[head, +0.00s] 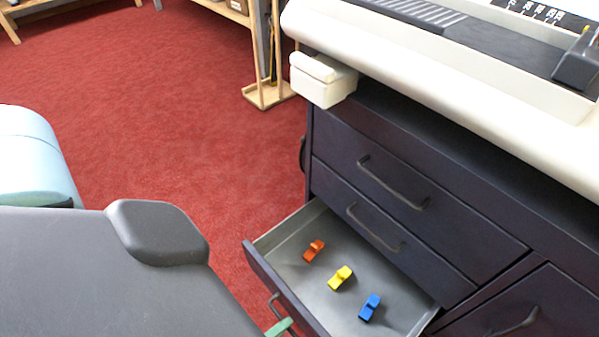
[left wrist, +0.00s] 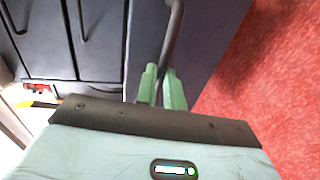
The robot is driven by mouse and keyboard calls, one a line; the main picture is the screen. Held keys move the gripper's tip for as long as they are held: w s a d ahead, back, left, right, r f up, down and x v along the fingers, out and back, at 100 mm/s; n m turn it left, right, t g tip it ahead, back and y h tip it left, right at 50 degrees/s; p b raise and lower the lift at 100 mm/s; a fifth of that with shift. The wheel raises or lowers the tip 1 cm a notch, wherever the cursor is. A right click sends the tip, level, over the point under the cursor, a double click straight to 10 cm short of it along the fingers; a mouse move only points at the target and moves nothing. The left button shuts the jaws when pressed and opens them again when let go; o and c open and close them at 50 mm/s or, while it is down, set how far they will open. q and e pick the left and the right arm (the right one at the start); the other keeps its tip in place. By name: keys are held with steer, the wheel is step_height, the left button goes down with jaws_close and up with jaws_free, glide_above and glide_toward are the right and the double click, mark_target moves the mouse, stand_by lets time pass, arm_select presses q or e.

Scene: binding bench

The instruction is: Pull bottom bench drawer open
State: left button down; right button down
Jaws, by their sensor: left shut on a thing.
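The bottom bench drawer (head: 290,232) is pulled out of the dark bench cabinet in the head view, and its grey inside shows. Its front panel also shows in the left wrist view (left wrist: 212,35). The dark bar handle (head: 273,305) on that front also shows in the left wrist view (left wrist: 175,22). My left gripper (head: 281,327) has green fingers, seen in the left wrist view (left wrist: 164,80), shut on this handle. In the head view my arm and the picture's lower edge hide most of the gripper. My right gripper is not in view.
An orange clip (head: 314,250), a yellow clip (head: 340,278) and a blue clip (head: 370,307) lie in the drawer. Two shut drawers (head: 385,180) sit above it. A white machine (head: 450,65) is on top. Red carpet (head: 180,100) is clear at left; a wooden stand (head: 268,96) is behind.

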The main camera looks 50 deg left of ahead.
arm_select(q)
steer(key=v, duration=0.2)
steer(key=f+v, duration=0.1)
steer(key=v, duration=0.2)
steer(key=shift+s, duration=0.2)
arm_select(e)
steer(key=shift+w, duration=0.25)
